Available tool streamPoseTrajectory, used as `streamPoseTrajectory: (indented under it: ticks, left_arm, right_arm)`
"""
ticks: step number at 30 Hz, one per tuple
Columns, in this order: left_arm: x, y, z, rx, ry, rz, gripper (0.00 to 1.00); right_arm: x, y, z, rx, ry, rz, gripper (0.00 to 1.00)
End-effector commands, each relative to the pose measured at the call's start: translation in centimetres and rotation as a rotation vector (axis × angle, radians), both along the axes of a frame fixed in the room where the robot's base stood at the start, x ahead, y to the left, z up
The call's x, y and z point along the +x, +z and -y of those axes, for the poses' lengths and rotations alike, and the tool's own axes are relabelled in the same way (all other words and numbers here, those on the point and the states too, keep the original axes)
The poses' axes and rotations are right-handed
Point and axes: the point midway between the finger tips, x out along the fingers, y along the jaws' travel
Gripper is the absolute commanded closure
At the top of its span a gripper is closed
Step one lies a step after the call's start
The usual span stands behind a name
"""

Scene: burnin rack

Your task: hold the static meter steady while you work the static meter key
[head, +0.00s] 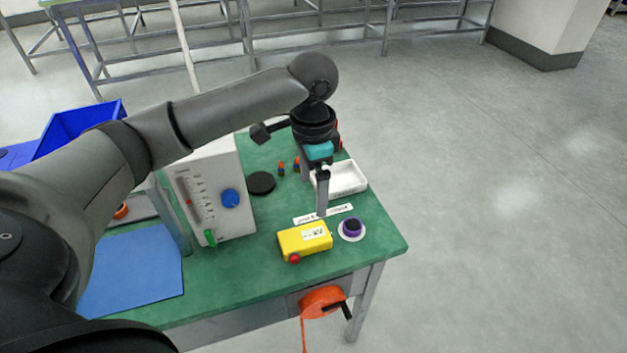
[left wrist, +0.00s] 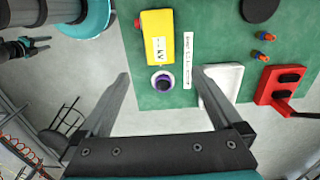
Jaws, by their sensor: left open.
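The static meter, a yellow box (head: 305,241) with a white kV label, lies on the green table near its front right edge; it also shows in the left wrist view (left wrist: 158,38). A red button (head: 294,258), likely its key, sticks out of its side and also shows in the left wrist view (left wrist: 137,23). My left gripper (head: 322,213) points down above the table by the meter, open and empty. In the left wrist view, its spread fingers (left wrist: 160,76) frame the purple knob, with the meter beyond. What seems to be my right gripper (left wrist: 38,45) is small at upper left.
A purple knob on a white disc (head: 351,229) stands right of the meter. A white label strip (head: 323,214) and white tray (head: 347,179) lie behind. A white instrument (head: 213,192) stands left. A red block with black pads (left wrist: 280,85) and an orange reel (head: 323,301) are near.

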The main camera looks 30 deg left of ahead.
Motion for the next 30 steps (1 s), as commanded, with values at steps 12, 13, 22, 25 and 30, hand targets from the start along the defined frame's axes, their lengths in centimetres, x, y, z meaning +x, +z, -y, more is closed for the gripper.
streamPoseTrajectory:
  ticks: [12,13,22,25,30]
  left_arm:
    - [-0.1,-8.6,0.0,0.0,0.0,-0.003,0.0]
    - [-0.1,-9.1,0.0,0.0,-0.001,-0.003,0.0]
    - [-0.1,-13.2,0.1,0.0,-0.001,0.0,0.0]
    - [-0.1,-13.7,0.0,0.001,-0.001,0.001,0.0]
    - [0.0,-13.8,0.0,-0.001,-0.002,0.002,0.0]
  right_arm:
    - [0.0,-2.6,0.0,0.0,0.0,-0.001,0.5]
    - [0.0,-2.8,0.0,0.0,0.0,-0.001,0.5]
    - [0.0,-3.9,0.0,0.0,-0.001,-0.001,0.5]
    - [0.0,-4.1,0.0,0.0,-0.001,-0.001,0.5]
    - [0.0,-4.1,0.0,0.0,-0.001,-0.001,0.5]
